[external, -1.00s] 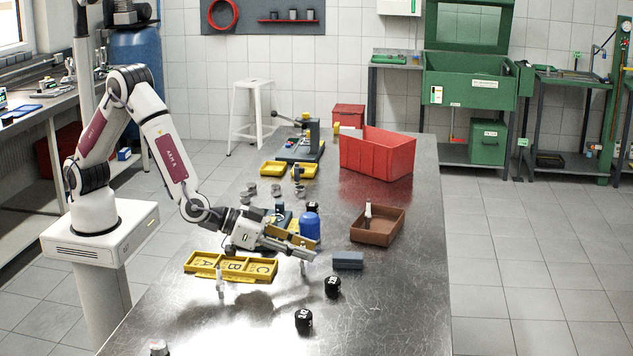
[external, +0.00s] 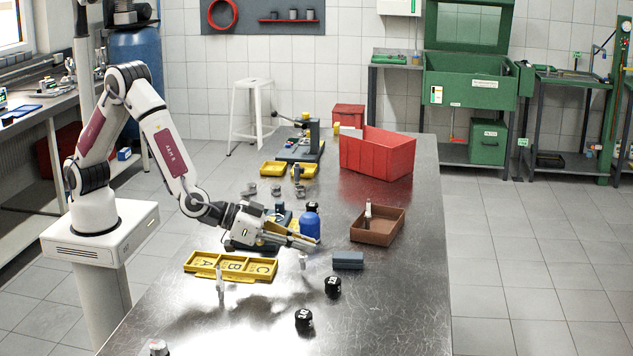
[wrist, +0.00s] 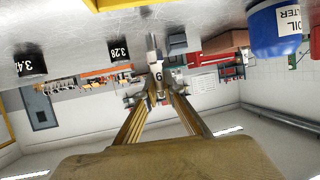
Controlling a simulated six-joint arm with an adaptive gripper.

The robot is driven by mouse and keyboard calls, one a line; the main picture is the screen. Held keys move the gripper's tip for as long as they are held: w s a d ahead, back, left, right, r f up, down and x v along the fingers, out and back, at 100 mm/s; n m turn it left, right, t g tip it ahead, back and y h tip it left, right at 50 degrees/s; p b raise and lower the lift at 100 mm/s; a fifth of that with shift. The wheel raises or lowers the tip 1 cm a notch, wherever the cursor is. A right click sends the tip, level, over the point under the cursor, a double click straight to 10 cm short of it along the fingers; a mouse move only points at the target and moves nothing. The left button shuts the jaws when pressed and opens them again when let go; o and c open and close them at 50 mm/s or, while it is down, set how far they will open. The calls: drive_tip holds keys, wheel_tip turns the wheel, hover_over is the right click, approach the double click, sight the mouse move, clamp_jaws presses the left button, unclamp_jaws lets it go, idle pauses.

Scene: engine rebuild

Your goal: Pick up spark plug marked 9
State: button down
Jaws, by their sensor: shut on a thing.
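My gripper (external: 312,244) reaches over the metal table, to the right of the yellow A/B/C tray. Its fingers also show in the wrist view (wrist: 158,95), shut on a pale spark plug (wrist: 152,48). The dark digit on the plug looks like a 9 or a 6 in that tilted view. In the external view the held plug (external: 303,262) hangs upright below the fingertips, seemingly just above the table. Another white spark plug (external: 220,280) stands in front of the yellow tray (external: 205,272). One more plug (external: 368,210) is in the brown tray (external: 378,235).
A blue oil filter (external: 310,226) stands close behind my gripper. A grey-blue block (external: 348,260) and two black numbered parts (external: 333,287) (external: 303,320) are to the right and front. A red bin (external: 378,158) stands farther back. The table's right front is clear.

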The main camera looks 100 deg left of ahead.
drive_tip(key=shift+r, duration=4.4)
drive_tip(key=shift+a, duration=0.1)
